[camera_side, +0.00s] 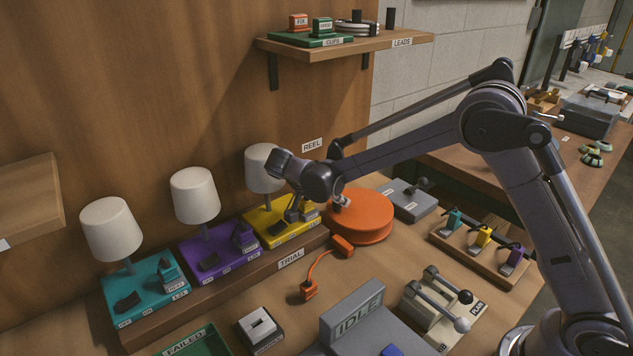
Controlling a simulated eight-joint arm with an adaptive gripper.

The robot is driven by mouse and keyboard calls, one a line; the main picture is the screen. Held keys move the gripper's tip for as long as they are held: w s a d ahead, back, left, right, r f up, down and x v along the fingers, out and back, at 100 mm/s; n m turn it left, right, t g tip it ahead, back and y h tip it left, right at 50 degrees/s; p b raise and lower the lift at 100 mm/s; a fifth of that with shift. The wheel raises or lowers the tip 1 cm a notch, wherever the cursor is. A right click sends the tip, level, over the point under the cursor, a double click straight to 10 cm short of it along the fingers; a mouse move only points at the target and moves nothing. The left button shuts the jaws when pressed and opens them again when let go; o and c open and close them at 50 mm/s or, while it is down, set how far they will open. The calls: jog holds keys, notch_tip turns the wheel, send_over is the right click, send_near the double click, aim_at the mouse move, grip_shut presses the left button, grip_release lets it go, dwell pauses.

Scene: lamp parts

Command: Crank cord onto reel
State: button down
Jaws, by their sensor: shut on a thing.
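The orange reel (366,218) is a flat round drum lying on the bench right of the yellow lamp base. A small pale part (342,201) shows at its top left, partly behind my wrist; I cannot tell if it is the crank. A short orange cord (317,262) curves between an orange block (342,246) at the reel's front left and an orange plug (308,290) on the bench. My gripper (296,212) points down left of the reel, in front of the yellow base in the picture. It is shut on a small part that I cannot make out.
Teal (147,314), purple (222,268) and yellow (267,238) lamp bases stand in a row on the left. A grey lever box (407,205) sits behind the reel. A lever block (432,316) and IDLE stand (352,316) are in front. A shelf (345,47) hangs above.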

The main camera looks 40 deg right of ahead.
jog(key=shift+w+d+m+g, duration=0.2)
jog(key=shift+m+g, duration=0.1)
jog(key=shift+m, duration=0.1)
jog(key=c, duration=1.2)
grip_release()
jog(key=shift+o, duration=0.2)
jog(key=shift+a, duration=0.1)
jog(key=v, duration=1.2)
jog(key=shift+w, duration=0.1)
